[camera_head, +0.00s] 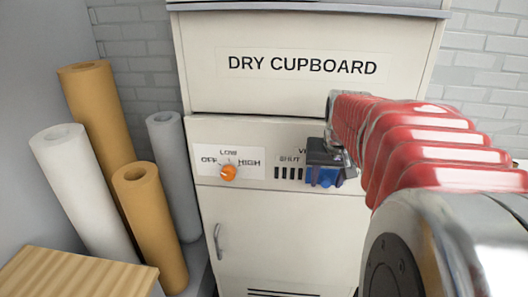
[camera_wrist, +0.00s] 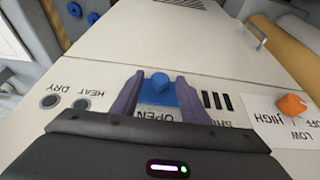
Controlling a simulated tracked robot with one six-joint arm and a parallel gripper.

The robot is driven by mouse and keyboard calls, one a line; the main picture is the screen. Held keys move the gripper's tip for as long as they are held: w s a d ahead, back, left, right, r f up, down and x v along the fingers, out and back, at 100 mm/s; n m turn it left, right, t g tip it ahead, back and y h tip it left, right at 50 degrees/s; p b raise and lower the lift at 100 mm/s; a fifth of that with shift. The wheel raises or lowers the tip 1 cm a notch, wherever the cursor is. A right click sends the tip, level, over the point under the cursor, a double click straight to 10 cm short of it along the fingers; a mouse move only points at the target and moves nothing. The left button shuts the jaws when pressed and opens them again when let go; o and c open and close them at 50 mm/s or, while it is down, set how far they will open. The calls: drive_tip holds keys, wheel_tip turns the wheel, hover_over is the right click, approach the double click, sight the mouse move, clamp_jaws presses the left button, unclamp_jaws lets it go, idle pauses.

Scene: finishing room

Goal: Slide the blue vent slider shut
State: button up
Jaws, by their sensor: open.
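The blue vent slider (camera_wrist: 159,84) is a blue plate with a round knob, on the panel of the cream dry cupboard. In the wrist view it lies between the two fingers of my gripper (camera_wrist: 160,95), beside the dark vent slots and near the word OPEN. The fingers are open, one on each side of the slider; I cannot tell whether either touches it. In the head view the slider (camera_head: 326,177) shows below my dark gripper (camera_head: 325,168), just right of the slots and the SHUT label. My arm hides the panel further right.
An orange dial (camera_head: 228,173) sits left of the slots, also seen in the wrist view (camera_wrist: 291,105). A cupboard handle (camera_head: 218,241) is below it. Several paper rolls (camera_head: 150,220) stand at the left. Two dark round fittings marked HEAT and DRY (camera_wrist: 80,103) lie beyond the slider.

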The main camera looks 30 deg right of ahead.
drive_tip(key=shift+c, duration=0.3)
clamp_jaws()
idle(0.3)
